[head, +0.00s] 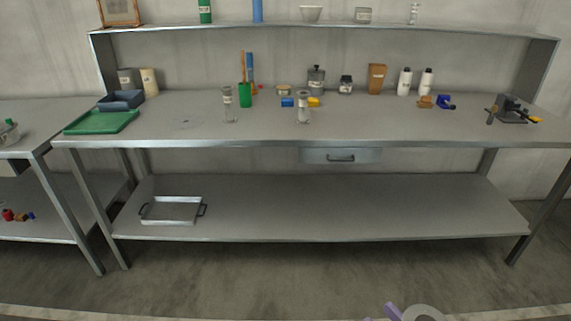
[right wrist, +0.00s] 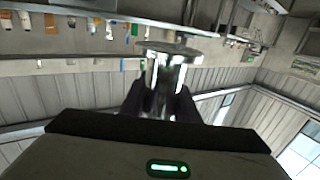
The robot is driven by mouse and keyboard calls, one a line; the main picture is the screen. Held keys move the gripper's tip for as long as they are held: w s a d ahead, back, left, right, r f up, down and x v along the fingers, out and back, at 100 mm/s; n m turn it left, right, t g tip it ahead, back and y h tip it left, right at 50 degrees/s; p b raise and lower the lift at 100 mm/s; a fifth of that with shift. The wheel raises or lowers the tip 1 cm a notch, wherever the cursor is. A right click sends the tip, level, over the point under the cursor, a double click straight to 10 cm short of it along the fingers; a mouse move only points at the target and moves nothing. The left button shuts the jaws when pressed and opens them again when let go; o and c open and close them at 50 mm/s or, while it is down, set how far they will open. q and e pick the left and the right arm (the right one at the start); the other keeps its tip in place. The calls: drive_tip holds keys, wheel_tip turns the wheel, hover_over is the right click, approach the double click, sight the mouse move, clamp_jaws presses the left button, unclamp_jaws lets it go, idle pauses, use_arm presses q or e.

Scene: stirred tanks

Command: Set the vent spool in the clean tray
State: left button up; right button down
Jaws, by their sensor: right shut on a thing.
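A shiny metal flanged piece, which looks like the vent spool (right wrist: 168,68), is held in my right gripper (right wrist: 163,98) in the right wrist view. The dark fingers are shut on its lower part, and its wide flange is at the far end. In the head view, a green tray (head: 100,122) lies on the left end of the bench top. A metal tray (head: 172,210) with dark handles sits empty on the lower shelf. I cannot tell from labels which tray is the clean one. My left gripper is not in view.
The bench (head: 400,122) carries glass bottles, a green cup (head: 246,95), a blue bin (head: 121,100), white bottles (head: 404,82) and a vise-like tool (head: 513,110). A drawer (head: 341,156) hangs under it. The lower shelf right of the metal tray is clear.

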drive_tip(key=shift+s+d+r, duration=0.3)
drive_tip(key=shift+s+d, duration=0.05)
drive_tip(key=shift+d, duration=0.2)
drive_tip(key=shift+w+d+r+m+t+h, duration=0.5)
drive_tip(key=shift+m+h, duration=0.5)
drive_tip(key=shift+h, duration=0.5)
drive_tip(key=shift+w+d+r+m+t+h, duration=0.3)
drive_tip(key=shift+w+d+r+m+h, duration=0.25)
drive_tip(key=shift+m+h, duration=0.7)
drive_tip(key=shift+w+d+r+m+t+h, duration=0.4)
drive_tip(key=shift+d+m+h, duration=0.3)
drive_tip(key=shift+h, duration=1.05)
drive_tip(key=shift+w+a, duration=0.1)
drive_tip(key=shift+a, duration=0.05)
drive_tip(key=w+a+r+n+g+y, duration=0.2)
drive_tip(key=a+n+g+y, duration=0.3)
drive_tip(key=a+y, duration=0.3)
drive_tip(key=w+a+r+n+g+y, duration=0.2)
drive_tip(key=w+a+n+g+y, duration=0.1)
drive_tip(key=a+n+y, duration=0.4)
drive_tip(key=shift+w+a+r+g+y, duration=0.45)
drive_tip(key=shift+a+g, duration=0.45)
drive_tip(key=shift+a, duration=0.65)
